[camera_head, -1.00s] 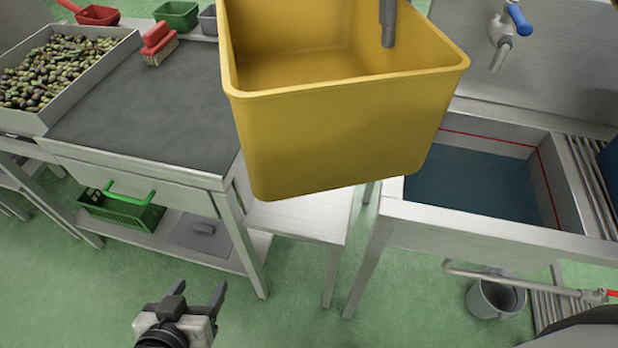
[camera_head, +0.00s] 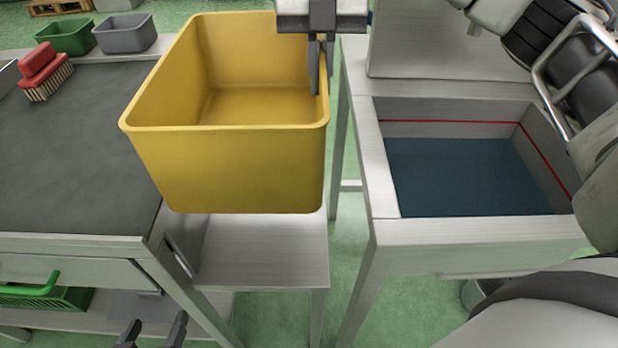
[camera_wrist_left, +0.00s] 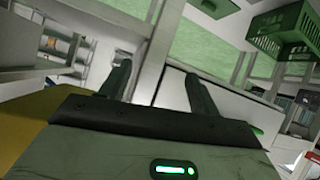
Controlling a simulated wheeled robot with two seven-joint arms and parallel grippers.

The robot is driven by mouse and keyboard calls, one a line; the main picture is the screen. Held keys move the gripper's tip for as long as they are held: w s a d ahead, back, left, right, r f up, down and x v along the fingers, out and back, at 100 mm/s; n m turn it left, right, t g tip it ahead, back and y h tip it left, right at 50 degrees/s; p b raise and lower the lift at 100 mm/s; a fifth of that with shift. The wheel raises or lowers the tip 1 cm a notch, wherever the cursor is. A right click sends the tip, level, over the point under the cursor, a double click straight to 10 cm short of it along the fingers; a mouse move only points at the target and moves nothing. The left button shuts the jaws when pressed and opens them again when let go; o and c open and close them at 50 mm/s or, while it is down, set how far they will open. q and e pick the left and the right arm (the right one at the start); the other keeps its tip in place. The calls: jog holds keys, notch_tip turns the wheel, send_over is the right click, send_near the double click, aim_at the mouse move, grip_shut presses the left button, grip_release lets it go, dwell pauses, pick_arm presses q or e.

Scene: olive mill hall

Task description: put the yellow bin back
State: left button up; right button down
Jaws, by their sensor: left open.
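My right gripper (camera_head: 319,82) is closed over the bin's right rim, with a finger visible inside the wall. My left gripper (camera_head: 152,333) is open and empty at the bottom edge, low and apart from the bin. Its two spread fingers also show in the left wrist view (camera_wrist_left: 160,88).
The dark-topped bench (camera_head: 75,150) at left carries a red brush (camera_head: 42,70), a green tub (camera_head: 66,37) and a grey tub (camera_head: 125,33). A green basket (camera_head: 45,297) sits on its lower shelf. The sink (camera_head: 465,175) with blue water is at right. My right arm passes over it.

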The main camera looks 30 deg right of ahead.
pick_arm(q)
jog(key=shift+g, duration=0.6)
jog(key=f+b, duration=0.1)
jog(key=f, duration=0.2)
jog(key=d+f+b, duration=0.1)
jog(key=f, duration=0.1)
jog(key=shift+w+d+f+b, duration=0.1)
jog(key=shift+w+f+b, duration=0.05)
jog(key=shift+w+b, duration=0.2)
pick_arm(e)
notch_tip(320, 180, down, 20)
jog(key=c, duration=1.8)
grip_release()
jog(key=shift+o, duration=0.8)
